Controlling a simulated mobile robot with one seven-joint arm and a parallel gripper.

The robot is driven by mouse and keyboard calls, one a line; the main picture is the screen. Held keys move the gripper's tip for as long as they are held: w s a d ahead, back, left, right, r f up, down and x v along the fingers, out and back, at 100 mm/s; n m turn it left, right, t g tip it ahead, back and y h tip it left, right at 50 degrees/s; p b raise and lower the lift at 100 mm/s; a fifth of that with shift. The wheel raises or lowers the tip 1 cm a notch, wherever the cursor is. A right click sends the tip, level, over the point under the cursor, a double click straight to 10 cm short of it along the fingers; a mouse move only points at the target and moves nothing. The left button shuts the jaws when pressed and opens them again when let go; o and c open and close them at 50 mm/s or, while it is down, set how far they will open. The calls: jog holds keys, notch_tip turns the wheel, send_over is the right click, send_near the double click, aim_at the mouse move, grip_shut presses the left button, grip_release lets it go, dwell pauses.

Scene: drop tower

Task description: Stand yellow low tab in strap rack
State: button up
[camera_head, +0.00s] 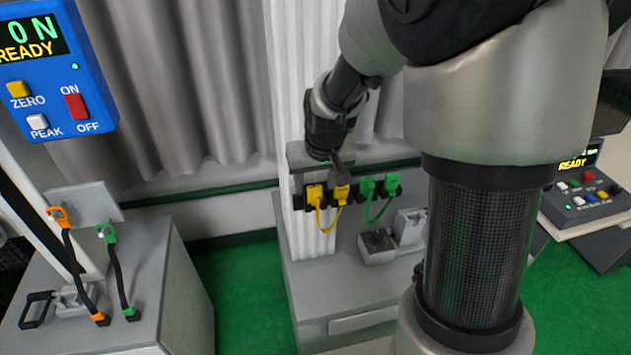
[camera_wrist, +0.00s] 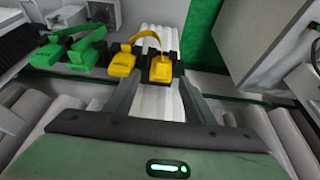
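Two yellow tabs joined by a yellow strap sit at a dark rack (camera_head: 297,201) on the white column; the left tab (camera_head: 315,194) and right tab (camera_head: 342,191) are side by side. The pictures do not show which is the low tab. My gripper (camera_head: 340,172) is close above the right one in the head view. In the wrist view, my open gripper (camera_wrist: 157,80) has its fingers either side of one yellow tab (camera_wrist: 161,69); the other yellow tab (camera_wrist: 121,62) lies just left of the left finger. Whether the fingers touch a tab is not clear.
Green tabs on a green strap (camera_head: 379,187) sit right beside the yellow ones. A grey cabinet (camera_head: 305,290) with small metal blocks stands below. At left, another cabinet (camera_head: 180,300) carries orange and green tabbed straps. Green floor (camera_head: 240,290) lies between the cabinets.

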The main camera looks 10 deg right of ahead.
jog(key=shift+r, duration=0.1)
jog(key=p+v, duration=0.1)
jog(key=v, duration=1.6)
jog(key=shift+s, duration=0.15)
jog(key=shift+r, duration=0.1)
jog(key=s+r+p, duration=0.1)
jog(key=s, duration=0.7)
jog(key=s+r+t+p, duration=0.1)
jog(key=s+r+p, duration=0.1)
jog(key=s, duration=0.6)
jog(key=shift+r, duration=0.25)
jog(key=shift+s, duration=0.1)
